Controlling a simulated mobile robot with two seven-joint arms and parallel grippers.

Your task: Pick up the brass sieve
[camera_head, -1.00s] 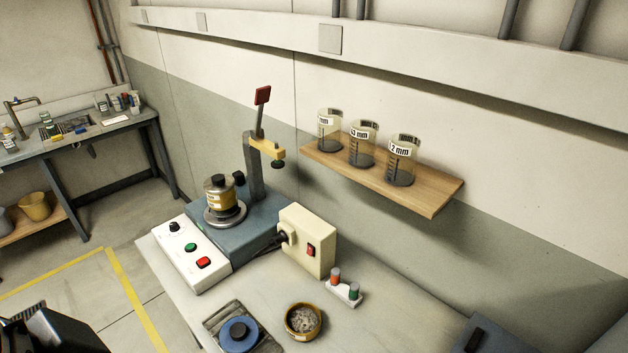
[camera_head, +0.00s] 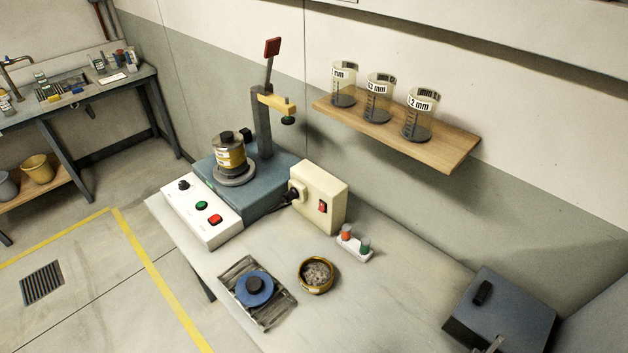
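A round brass sieve-like pan (camera_head: 316,287) sits upright on the pale bench, with grey grainy material inside it. A second brass-coloured cylinder (camera_head: 231,159) with a dark top stands on the blue-grey shaker machine (camera_head: 262,176). I cannot tell for certain which of the two is the brass sieve.
A blue round lid-like object (camera_head: 262,290) lies on a metal tray (camera_head: 284,309) left of the pan. A cream switch box (camera_head: 318,196) and small red and green bottles (camera_head: 355,243) stand behind. A dark grey box (camera_head: 508,314) is at right.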

